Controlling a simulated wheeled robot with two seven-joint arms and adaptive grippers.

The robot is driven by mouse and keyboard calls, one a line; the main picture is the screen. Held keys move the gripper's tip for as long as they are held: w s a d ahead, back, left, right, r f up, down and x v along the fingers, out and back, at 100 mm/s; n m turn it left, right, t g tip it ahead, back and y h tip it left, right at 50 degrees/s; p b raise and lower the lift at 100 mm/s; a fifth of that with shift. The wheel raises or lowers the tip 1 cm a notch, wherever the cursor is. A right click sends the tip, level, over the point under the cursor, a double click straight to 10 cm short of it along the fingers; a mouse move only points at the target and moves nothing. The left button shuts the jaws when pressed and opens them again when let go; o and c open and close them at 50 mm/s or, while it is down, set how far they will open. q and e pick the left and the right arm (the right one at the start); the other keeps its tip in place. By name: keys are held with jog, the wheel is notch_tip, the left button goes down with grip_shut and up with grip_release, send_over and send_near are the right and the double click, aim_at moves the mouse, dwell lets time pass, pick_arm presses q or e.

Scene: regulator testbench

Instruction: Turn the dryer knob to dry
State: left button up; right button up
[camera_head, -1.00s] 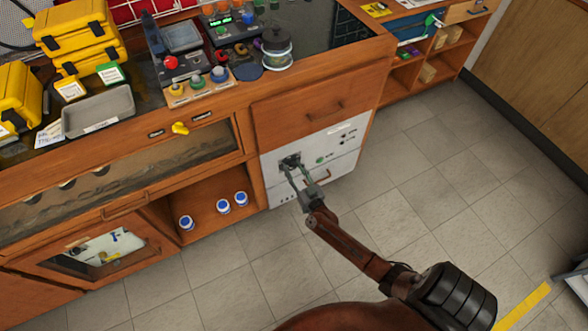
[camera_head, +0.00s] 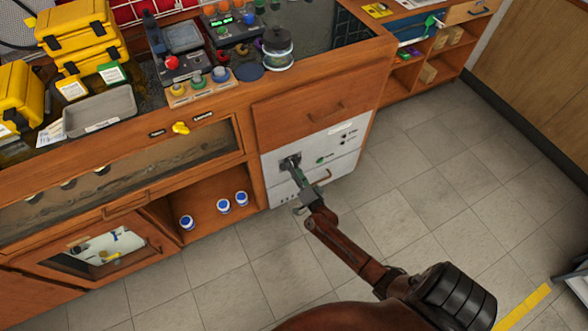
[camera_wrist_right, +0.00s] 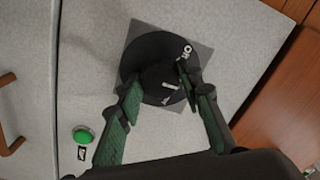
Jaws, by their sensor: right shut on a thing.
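The dryer knob (camera_wrist_right: 160,82) is a black round dial on a grey square plate, set in a white front panel (camera_head: 345,163) below the wooden drawer. In the right wrist view it carries a pale pointer line and small white lettering near its upper right edge, too small to read surely. My right gripper (camera_wrist_right: 160,85) has its two green-padded fingers on either side of the knob's raised middle and is shut on it. In the head view the right gripper (camera_head: 296,170) reaches the knob at the panel's left part, and largely hides it. My left gripper is not in view.
A green button (camera_wrist_right: 82,136) sits beside the knob on the panel. A red handle (camera_head: 322,177) is on the panel's lower part. A wooden drawer (camera_head: 320,105) is above it. An open shelf with several blue-capped bottles (camera_head: 223,206) is to the left. The tiled floor is clear.

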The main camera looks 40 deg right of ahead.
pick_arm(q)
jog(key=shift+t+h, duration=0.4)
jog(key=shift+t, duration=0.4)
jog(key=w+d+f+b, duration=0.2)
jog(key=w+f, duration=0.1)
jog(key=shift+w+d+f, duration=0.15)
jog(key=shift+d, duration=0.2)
pick_arm(e)
jog(key=m, duration=1.2)
jog(key=shift+f, duration=0.1)
jog(key=shift+m, duration=0.3)
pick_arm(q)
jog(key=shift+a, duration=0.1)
pick_arm(e)
jog(key=o, duration=1.1)
